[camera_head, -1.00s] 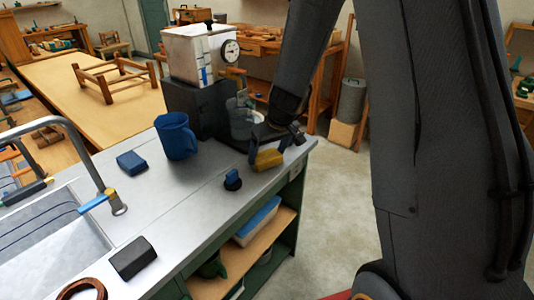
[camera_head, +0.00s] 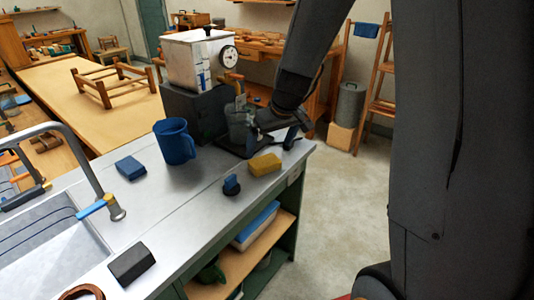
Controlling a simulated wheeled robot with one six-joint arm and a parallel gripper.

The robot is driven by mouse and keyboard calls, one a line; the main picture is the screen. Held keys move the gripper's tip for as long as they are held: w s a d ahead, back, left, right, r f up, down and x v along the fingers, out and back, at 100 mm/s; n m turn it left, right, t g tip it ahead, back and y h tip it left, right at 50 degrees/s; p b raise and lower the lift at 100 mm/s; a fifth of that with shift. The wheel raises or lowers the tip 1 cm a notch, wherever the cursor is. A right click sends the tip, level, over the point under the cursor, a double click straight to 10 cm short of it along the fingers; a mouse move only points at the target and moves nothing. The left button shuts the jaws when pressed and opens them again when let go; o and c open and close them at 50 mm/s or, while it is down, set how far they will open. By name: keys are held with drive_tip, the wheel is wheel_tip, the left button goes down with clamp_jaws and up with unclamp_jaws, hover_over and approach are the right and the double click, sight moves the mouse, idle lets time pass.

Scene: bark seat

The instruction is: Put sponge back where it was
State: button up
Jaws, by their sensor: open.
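The yellow sponge (camera_head: 265,164) lies on the grey metal counter (camera_head: 205,205), close to its right edge. My gripper (camera_head: 273,140) is open and empty, above and behind the sponge and apart from it. It is in front of the clear container by the dark stand, and my arm comes down to it from the upper right. The sponge is in full view.
A small blue-topped knob (camera_head: 231,185) stands just left of the sponge. A blue jug (camera_head: 175,141), a blue block (camera_head: 130,167) and a black block (camera_head: 131,262) are further left. A white boiler with a gauge (camera_head: 195,62) stands on a dark base behind.

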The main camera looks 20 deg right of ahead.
drive_tip(key=v, duration=0.4)
drive_tip(key=s+f+m+g, duration=0.1)
drive_tip(key=s+f, duration=0.1)
drive_tip(key=s, duration=0.8)
drive_tip(key=s+a+f+m+g+h, duration=0.1)
drive_tip(key=s+f+g, duration=0.1)
drive_tip(key=s, duration=0.8)
drive_tip(key=shift+s+a+f+m, duration=0.2)
drive_tip(key=shift+f+m, duration=0.2)
drive_tip(key=shift+f, duration=0.45)
drive_tip(key=shift+w, duration=0.1)
